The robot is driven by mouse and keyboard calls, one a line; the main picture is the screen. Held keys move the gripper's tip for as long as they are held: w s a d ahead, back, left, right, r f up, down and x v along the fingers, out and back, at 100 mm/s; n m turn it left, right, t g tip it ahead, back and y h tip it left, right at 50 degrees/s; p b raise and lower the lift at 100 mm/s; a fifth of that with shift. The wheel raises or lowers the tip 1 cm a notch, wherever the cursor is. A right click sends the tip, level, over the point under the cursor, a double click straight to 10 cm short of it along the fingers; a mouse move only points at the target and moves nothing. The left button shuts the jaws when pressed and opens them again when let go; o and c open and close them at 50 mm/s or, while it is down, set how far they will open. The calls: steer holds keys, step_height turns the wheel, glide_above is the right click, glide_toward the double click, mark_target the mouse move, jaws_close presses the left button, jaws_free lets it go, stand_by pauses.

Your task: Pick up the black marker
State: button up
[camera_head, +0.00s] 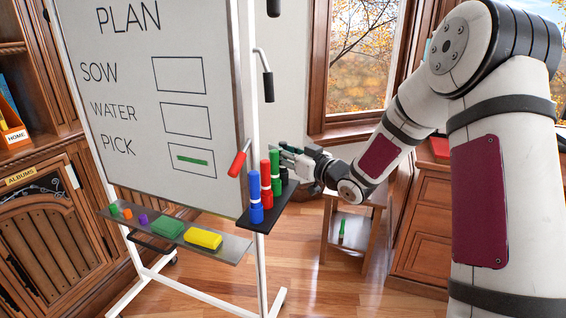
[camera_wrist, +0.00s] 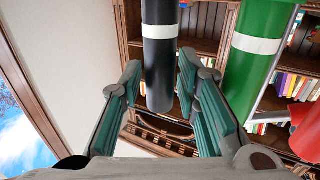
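The black marker (camera_wrist: 160,55), with a white band, shows in the wrist view between the two teal-padded fingers of my gripper (camera_wrist: 159,75). The fingers are spread, with a narrow gap seen on each side of the marker. In the head view my gripper (camera_head: 287,152) is at the marker holder beside the whiteboard. There the black marker (camera_head: 284,174) shows only in small part, behind the green one and below my fingers. It stands upright in the row.
Blue (camera_head: 254,195), red (camera_head: 265,180) and green (camera_head: 276,165) markers stand close by on the black holder (camera_head: 268,218). A whiteboard tray (camera_head: 222,250) holds a yellow eraser (camera_head: 203,239) and a green one (camera_head: 166,227). A small wooden stool (camera_head: 350,225) stands below my arm.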

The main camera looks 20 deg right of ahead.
steer(key=c, duration=0.7)
steer(key=shift+r, duration=0.15)
